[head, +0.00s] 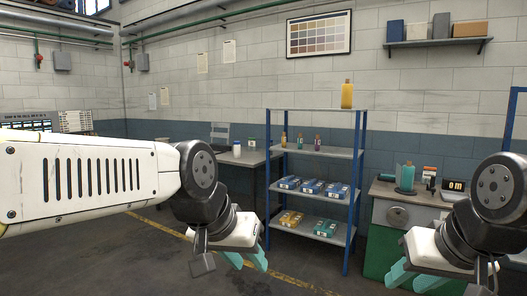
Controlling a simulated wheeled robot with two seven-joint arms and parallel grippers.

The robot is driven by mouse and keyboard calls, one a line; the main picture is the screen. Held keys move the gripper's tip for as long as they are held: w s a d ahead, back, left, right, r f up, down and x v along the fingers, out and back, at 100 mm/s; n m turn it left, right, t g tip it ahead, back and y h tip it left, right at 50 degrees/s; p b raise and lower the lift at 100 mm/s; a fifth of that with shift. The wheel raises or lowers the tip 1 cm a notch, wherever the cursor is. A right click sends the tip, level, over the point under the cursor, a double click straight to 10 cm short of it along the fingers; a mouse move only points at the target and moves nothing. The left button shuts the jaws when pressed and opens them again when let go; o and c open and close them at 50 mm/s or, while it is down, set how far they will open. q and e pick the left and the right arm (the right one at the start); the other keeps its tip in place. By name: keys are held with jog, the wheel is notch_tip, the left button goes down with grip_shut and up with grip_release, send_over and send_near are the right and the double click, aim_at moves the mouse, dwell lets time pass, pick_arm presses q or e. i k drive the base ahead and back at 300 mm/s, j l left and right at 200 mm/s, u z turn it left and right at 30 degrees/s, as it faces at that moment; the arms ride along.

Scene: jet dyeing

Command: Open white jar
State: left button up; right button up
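Neither gripper is near the jar.
A green and grey bench (388,213) at right carries a teal bottle (407,176) and a small display (454,185). The floor with a yellow line (290,284) is clear ahead.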

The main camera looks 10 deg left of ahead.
aim_at(237, 147)
jog(key=i+l+u, duration=0.1)
jog(key=i, duration=0.45)
jog(key=i+l, duration=0.2)
jog(key=i, duration=0.35)
jog(key=i+l+u, duration=0.15)
jog(key=i, duration=0.35)
jog(key=i+l+u, duration=0.1)
jog(key=i+l, duration=0.15)
jog(key=i, duration=0.3)
jog(key=i+l, duration=0.25)
jog(key=i, duration=0.25)
jog(key=j+u, duration=0.05)
